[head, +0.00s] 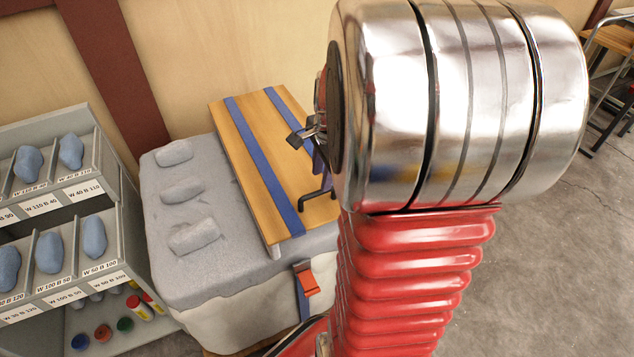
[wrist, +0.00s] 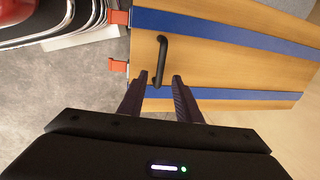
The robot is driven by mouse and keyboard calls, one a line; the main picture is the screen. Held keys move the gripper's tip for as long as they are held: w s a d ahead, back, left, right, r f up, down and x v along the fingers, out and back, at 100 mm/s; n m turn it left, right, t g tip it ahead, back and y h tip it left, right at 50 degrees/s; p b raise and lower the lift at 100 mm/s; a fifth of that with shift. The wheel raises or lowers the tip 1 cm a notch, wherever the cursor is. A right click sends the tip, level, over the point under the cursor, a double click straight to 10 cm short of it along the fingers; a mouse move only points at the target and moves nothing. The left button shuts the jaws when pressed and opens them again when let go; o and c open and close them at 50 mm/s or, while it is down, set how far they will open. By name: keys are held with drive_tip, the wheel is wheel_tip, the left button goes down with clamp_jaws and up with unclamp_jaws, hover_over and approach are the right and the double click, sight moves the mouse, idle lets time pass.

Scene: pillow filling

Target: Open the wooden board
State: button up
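The wooden board (head: 257,165) lies on top of a grey block, with two blue straps along it. In the wrist view the board (wrist: 230,55) fills the upper right, with a black handle (wrist: 160,60) near its left end. The handle also shows in the head view (head: 318,194). My gripper (wrist: 160,84) is open, its two dark fingers apart and pointing toward the handle's lower end. I cannot tell whether they touch it. In the head view my arm hides most of the gripper (head: 308,134) and the board's right side.
The grey block (head: 170,245) has several raised lumps on top. A red-orange buckle (head: 308,283) hangs from a strap at its front; two red buckles (wrist: 118,66) show in the wrist view. A shelf (head: 50,215) with blue pieces stands left.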

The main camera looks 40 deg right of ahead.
sight(319, 192)
drive_tip(key=f, duration=0.4)
drive_tip(key=w+f, duration=0.1)
drive_tip(key=f, duration=0.1)
drive_tip(key=shift+w+d+f, duration=0.1)
drive_tip(key=shift+d+f, duration=0.1)
drive_tip(key=shift+c, duration=0.7)
clamp_jaws()
